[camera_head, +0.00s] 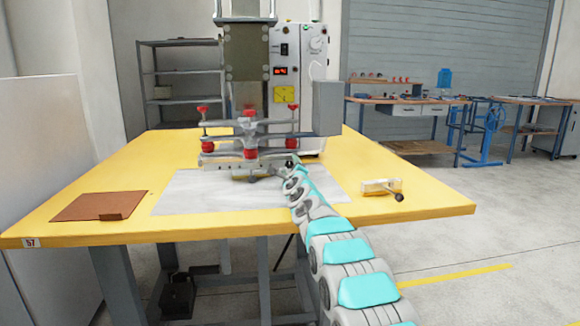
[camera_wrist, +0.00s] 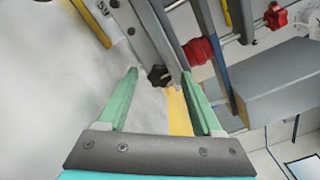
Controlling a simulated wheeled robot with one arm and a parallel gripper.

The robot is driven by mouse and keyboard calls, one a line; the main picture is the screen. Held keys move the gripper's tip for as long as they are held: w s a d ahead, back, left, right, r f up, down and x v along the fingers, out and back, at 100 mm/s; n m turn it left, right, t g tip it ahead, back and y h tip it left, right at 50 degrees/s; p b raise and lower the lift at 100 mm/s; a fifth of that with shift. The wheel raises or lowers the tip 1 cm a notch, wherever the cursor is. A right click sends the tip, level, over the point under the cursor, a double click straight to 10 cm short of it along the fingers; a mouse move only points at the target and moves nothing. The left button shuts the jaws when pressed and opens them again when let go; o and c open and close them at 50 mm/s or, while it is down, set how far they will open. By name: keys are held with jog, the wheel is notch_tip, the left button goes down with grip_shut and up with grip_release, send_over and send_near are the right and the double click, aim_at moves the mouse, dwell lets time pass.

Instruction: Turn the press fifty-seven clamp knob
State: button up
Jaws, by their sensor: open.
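The press (camera_head: 245,80) stands at the back of a yellow table whose front edge has a "57" label (camera_head: 31,243). Its clamp frame carries several red knobs (camera_head: 249,152); red knobs also show in the wrist view (camera_wrist: 198,51). A dark lobed knob (camera_wrist: 159,75) sits at the end of a grey bar in the wrist view. My gripper (camera_wrist: 159,74) is open, with its two green fingers pointing at this knob, one tip on each side. I cannot tell whether the fingers touch it. In the head view my arm reaches the press's lower right, and the fingers are not clear there.
The yellow table (camera_head: 100,205) bears a grey sheet (camera_head: 215,197) under the press, a brown folder (camera_head: 98,207) at left and a small cream tool with a black knob (camera_head: 382,187) at right. A grey box (camera_head: 328,108) juts out right of the press. The table's front is mostly clear.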

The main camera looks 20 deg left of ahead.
grip_shut()
dwell(0.5)
